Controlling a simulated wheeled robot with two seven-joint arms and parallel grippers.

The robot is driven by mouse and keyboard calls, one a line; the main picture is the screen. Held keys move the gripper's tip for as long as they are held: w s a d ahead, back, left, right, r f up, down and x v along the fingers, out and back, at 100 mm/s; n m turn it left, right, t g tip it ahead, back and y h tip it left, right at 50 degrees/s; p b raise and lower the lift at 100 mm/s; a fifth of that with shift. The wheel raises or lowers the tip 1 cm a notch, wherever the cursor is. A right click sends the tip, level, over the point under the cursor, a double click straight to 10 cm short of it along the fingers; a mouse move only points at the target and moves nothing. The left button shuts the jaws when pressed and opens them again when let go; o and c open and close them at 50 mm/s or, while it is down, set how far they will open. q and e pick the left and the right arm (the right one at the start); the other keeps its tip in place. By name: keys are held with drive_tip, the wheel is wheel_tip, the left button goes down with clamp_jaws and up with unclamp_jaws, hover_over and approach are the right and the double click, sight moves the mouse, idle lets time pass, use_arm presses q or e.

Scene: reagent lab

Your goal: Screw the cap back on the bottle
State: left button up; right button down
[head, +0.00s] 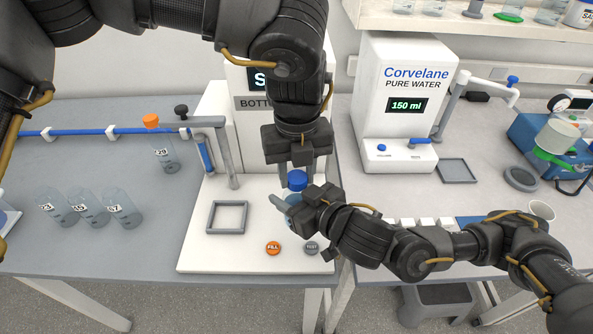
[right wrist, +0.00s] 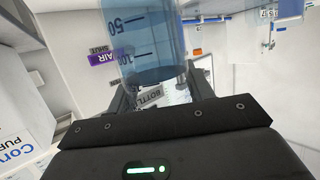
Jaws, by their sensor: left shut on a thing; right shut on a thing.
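The blue cap (head: 297,179) is between the fingers of my left gripper (head: 298,175), which reaches down from above and is shut on it. The clear bluish bottle (head: 291,199) is directly below the cap, mostly hidden by my right gripper (head: 293,207). My right gripper is shut on the bottle from the side. The bottle, marked with a scale, also shows in the right wrist view (right wrist: 152,45) between the fingers. I cannot tell whether the cap touches the bottle neck or how far it is threaded.
The white bottle station has a grey square frame (head: 227,217), an orange FILL button (head: 273,248) and a grey TEST button (head: 311,248). Its grey spout (head: 222,150) stands left of my grippers. A water dispenser (head: 405,110) stands right.

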use_arm(q)
drive_tip(key=o, duration=1.1)
drive_tip(key=shift+r, duration=0.1)
drive_tip(key=shift+r, duration=2.35)
drive_tip(key=shift+c, duration=0.5)
wheel_tip(320, 180, up, 3)
drive_tip(key=shift+r+n, duration=0.1)
drive_tip(key=shift+n, duration=0.8)
drive_tip(key=shift+f, duration=4.05)
